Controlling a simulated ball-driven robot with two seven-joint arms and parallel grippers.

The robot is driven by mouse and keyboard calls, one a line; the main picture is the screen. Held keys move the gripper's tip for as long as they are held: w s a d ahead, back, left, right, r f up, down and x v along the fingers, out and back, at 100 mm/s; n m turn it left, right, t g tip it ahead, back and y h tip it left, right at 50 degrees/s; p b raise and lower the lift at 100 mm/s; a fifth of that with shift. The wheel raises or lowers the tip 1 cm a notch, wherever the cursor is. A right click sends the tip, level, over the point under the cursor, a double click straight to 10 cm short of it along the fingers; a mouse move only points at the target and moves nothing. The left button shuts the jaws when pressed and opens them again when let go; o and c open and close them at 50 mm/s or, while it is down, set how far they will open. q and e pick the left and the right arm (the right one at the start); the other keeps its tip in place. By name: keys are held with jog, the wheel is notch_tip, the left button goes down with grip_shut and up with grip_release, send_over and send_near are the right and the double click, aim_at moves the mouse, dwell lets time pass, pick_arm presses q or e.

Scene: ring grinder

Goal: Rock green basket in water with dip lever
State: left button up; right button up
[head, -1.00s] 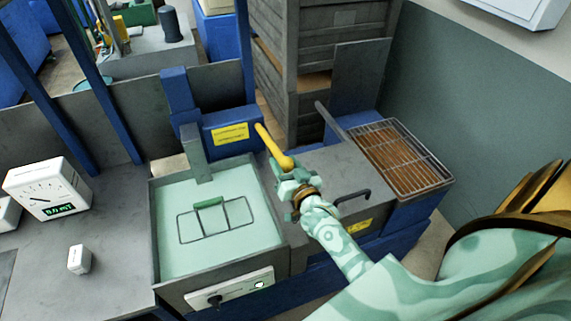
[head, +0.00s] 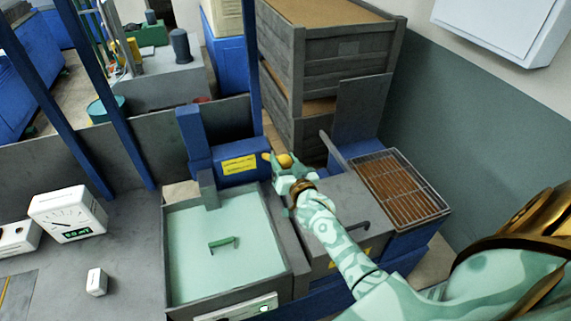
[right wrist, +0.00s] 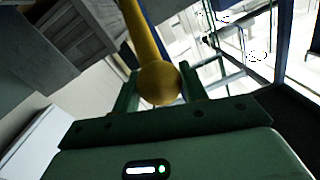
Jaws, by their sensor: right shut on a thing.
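The green basket (head: 223,243) sits in the pale green water (head: 215,275) of the tank (head: 294,283). Only its green handle stands out above the surface; its wire frame is hidden under the water. The yellow dip lever (head: 285,160) is at the blue housing right behind the tank and shows foreshortened in the head view. My right gripper (head: 284,172) is shut on its ball knob. In the right wrist view the knob (right wrist: 160,83) sits between my two green fingers, with the yellow shaft (right wrist: 138,30) running up from it. My left gripper is not in view.
A wire rack (head: 402,190) over a brown bed lies to the right. Wooden crates (head: 330,50) stand behind. A white gauge box (head: 67,213) and a small white block (head: 96,282) sit on the bench at the left. A panel with a green lamp (head: 262,306) is on the tank's front.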

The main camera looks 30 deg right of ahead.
jog(key=shift+w+r, duration=0.1)
jog(key=shift+r, duration=0.25)
jog(key=o, duration=1.2)
jog(key=shift+o, duration=0.7)
jog(key=shift+f, duration=0.2)
jog(key=shift+s+a+f, duration=0.1)
jog(key=shift+s, duration=0.3)
jog(key=s+a+b, duration=0.1)
jog(key=s+a, duration=0.1)
jog(key=s, duration=1.3)
jog(key=shift+a, duration=0.2)
jog(key=shift+s, duration=0.1)
